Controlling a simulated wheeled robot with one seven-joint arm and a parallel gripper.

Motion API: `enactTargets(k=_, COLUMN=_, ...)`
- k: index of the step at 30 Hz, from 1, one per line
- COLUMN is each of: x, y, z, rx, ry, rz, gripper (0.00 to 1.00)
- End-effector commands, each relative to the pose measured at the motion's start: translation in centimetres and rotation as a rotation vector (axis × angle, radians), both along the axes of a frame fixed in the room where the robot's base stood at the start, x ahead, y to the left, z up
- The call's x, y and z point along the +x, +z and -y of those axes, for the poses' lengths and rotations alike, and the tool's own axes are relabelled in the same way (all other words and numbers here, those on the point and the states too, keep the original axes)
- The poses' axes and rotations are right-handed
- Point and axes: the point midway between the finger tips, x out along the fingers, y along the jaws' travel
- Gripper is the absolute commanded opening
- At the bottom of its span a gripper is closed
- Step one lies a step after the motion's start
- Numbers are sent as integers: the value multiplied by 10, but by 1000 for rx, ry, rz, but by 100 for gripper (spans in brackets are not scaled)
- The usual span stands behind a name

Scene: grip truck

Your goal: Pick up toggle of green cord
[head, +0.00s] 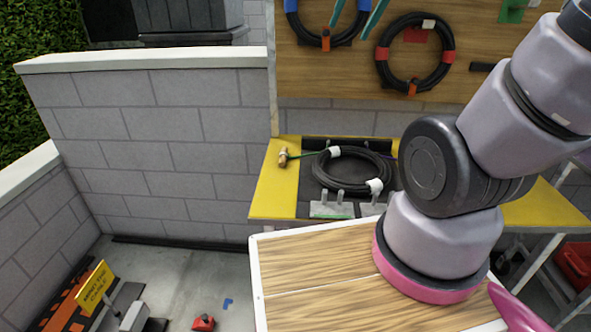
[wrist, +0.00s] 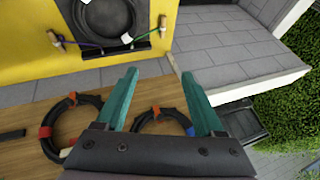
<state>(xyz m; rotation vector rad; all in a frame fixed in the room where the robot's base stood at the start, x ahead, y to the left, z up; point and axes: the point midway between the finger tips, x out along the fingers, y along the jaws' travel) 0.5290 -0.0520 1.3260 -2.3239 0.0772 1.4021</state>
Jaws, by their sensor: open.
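The green cord (head: 312,152) runs from the black coil (head: 335,187) to a brown toggle (head: 283,157) lying on the yellow surface at the coil's left. In the wrist view, which is turned over, the toggle (wrist: 162,22) is at top right, with the green cord (wrist: 146,32) leading to the coil. A second toggle (wrist: 60,41) on a blue-purple cord is at the coil's other side; my arm hides it in the head view. My gripper (wrist: 160,72) has two teal fingers, apart and empty, short of the toggle. Its fingertips (head: 349,32) also show high in the head view.
Coiled hoses (head: 415,55) hang on the wooden board (head: 330,75) behind the yellow surface (head: 272,195). A grey block wall (head: 160,130) stands at left. Metal prongs (head: 332,208) stand at the coil's front. A wood-topped surface (head: 320,275) is nearer.

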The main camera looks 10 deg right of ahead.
Motion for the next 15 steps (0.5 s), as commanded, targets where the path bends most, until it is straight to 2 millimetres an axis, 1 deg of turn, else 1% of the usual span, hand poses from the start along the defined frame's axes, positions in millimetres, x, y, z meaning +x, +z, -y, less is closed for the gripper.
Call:
enactTargets(k=1, x=21, y=-6, z=-4, rx=-5, ry=7, rz=-38, gripper=70)
enactTargets(k=5, x=69, y=-24, z=-12, rx=-18, ry=15, rz=-111, gripper=70)
enactTargets(k=6, x=83, y=-31, z=-16, rx=-24, ry=19, rz=-132, gripper=70)
enactTargets(k=8, x=105, y=-44, z=-21, rx=-33, ry=23, rz=-165, gripper=70)
enactTargets(k=9, x=119, y=-53, z=-25, rx=-39, ry=26, rz=-186, gripper=70)
enactTargets(k=11, x=140, y=-70, z=-31, rx=-50, ry=31, rz=-218, gripper=70)
enactTargets(k=12, x=153, y=-82, z=-36, rx=-57, ry=35, rz=-239, gripper=70)
enactTargets(k=14, x=172, y=-102, z=-43, rx=-70, ry=41, rz=-270, gripper=70)
enactTargets(k=15, x=184, y=-117, z=-48, rx=-78, ry=45, rz=-292, gripper=70)
